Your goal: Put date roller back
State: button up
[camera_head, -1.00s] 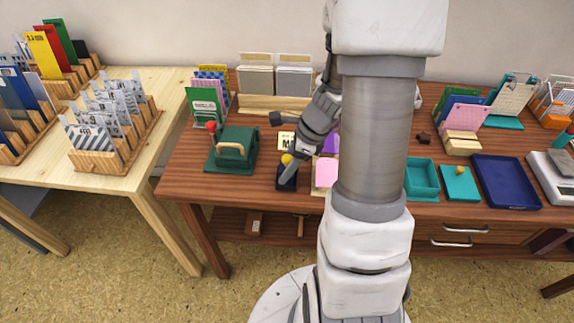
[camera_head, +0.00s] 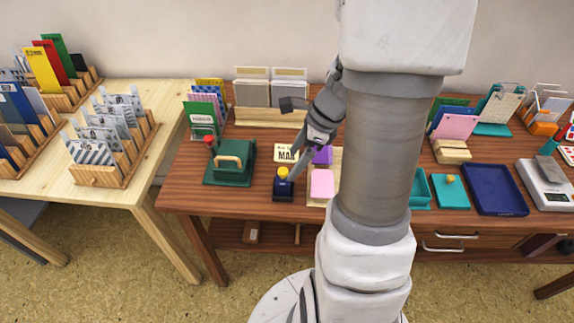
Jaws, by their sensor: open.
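A small dark blue stamp-like piece with a yellow knob (camera_head: 283,189) stands upright near the front edge of the brown desk (camera_head: 240,202). It may be the date roller, but it is too small to be sure. My gripper (camera_head: 300,171) is open, just above and right of the yellow knob, with its fingers pointing down. It seems apart from the piece and holds nothing that I can see. My arm hides part of the desk behind it.
Left of the piece is a green box-like press (camera_head: 231,164). Right are a pink pad (camera_head: 322,184) and a purple pad (camera_head: 323,155). A "MA" card (camera_head: 285,153) lies behind. Further right are a teal pad (camera_head: 451,192) and a blue tray (camera_head: 494,188).

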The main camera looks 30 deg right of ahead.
jog(key=v, duration=0.4)
jog(key=shift+p, duration=0.35)
notch_tip(320, 180, up, 6)
jog(key=n+p, duration=0.2)
jog(key=n, duration=0.2)
send_over(288, 185)
jog(key=s+a+r+n+t+h+p, duration=0.1)
jog(key=s+a+r+n+p, duration=0.2)
jog(key=r+n, duration=0.6)
jog(key=s+a+r+n+t+h+p, duration=0.2)
jog(key=s+a+r+n, duration=0.4)
jog(key=r+n, duration=0.3)
jog(key=shift+s+a+r+n+h+p, duration=0.3)
jog(key=shift+a+n+p, duration=0.5)
jog(key=shift+n, duration=0.6)
jog(key=shift+f, duration=0.1)
jog(key=shift+d, duration=0.1)
